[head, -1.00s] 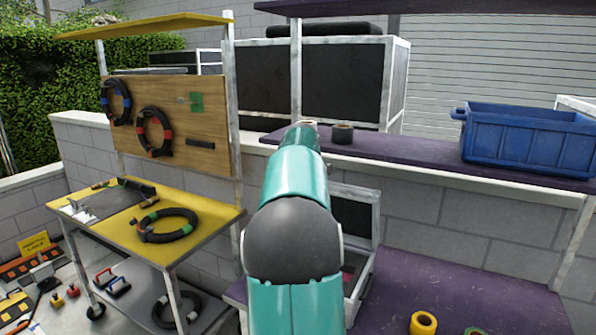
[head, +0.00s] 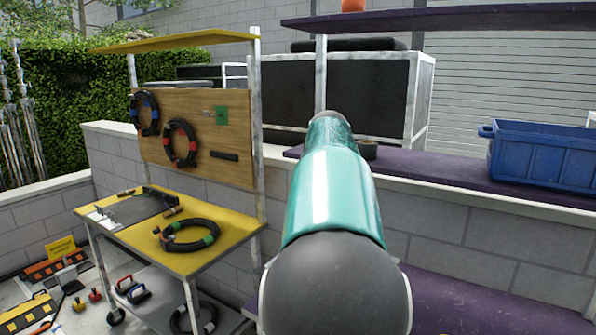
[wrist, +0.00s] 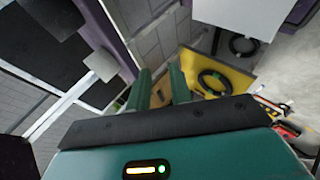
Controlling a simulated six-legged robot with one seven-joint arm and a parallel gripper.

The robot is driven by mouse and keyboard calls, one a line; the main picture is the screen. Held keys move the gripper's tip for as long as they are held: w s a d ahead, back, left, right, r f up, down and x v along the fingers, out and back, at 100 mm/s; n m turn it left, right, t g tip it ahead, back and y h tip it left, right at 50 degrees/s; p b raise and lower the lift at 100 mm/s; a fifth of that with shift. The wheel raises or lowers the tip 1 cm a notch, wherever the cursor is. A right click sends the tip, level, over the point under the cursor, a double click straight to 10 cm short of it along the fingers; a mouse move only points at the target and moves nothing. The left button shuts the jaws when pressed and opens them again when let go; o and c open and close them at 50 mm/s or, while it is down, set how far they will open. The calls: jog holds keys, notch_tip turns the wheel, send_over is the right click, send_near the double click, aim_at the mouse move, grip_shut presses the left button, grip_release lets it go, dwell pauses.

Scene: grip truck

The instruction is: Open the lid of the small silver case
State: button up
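The small silver case does not show clearly now. In the head view my teal and dark grey arm covers the middle and lower middle, the spot where a pale case stood in the earlier frame. My gripper (wrist: 161,84) shows in the wrist view as two green fingers, apart with a gap between them and nothing visible held. The fingers point toward the grey block wall and the yellow table (wrist: 234,84). The gripper is not distinguishable in the head view.
A purple lower surface (head: 460,308) lies right of my arm, and a purple shelf (head: 445,174) above it holds a blue crate (head: 540,158). Left stands a yellow worktable (head: 150,238) with a cable coil (head: 190,236) and a pegboard (head: 195,140) behind.

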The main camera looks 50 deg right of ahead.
jog(key=w+a+f+t+y, duration=0.1)
jog(key=w+a, duration=0.1)
jog(key=a, duration=0.6)
jog(key=w+a+f+y, duration=0.2)
jog(key=w+a, duration=0.1)
jog(key=a, duration=0.5)
jog(key=s+a+f+y, duration=0.1)
jog(key=a+f, duration=0.2)
jog(key=a, duration=0.6)
jog(key=s+a+f+m+y, duration=0.1)
jog(key=s+a+f, duration=0.1)
jog(key=a, duration=0.7)
jog(key=s+a+f+m+y, duration=0.1)
jog(key=s+a+f+y, duration=0.1)
jog(key=a, duration=0.7)
jog(key=shift+f, duration=0.8)
jog(key=shift+m+g+y, duration=0.4)
jog(key=shift+g+y, duration=0.1)
jog(key=shift+y, duration=0.2)
jog(key=s+a+f, duration=0.2)
jog(key=a, duration=0.1)
jog(key=s+a+f, duration=0.3)
jog(key=a, duration=0.1)
jog(key=s+a+f, duration=0.3)
jog(key=shift+s+a, duration=0.15)
jog(key=shift+s, duration=0.05)
jog(key=shift+c, duration=0.7)
jog(key=shift+s+a+f, duration=0.15)
jog(key=shift+s+f, duration=0.1)
grip_shut()
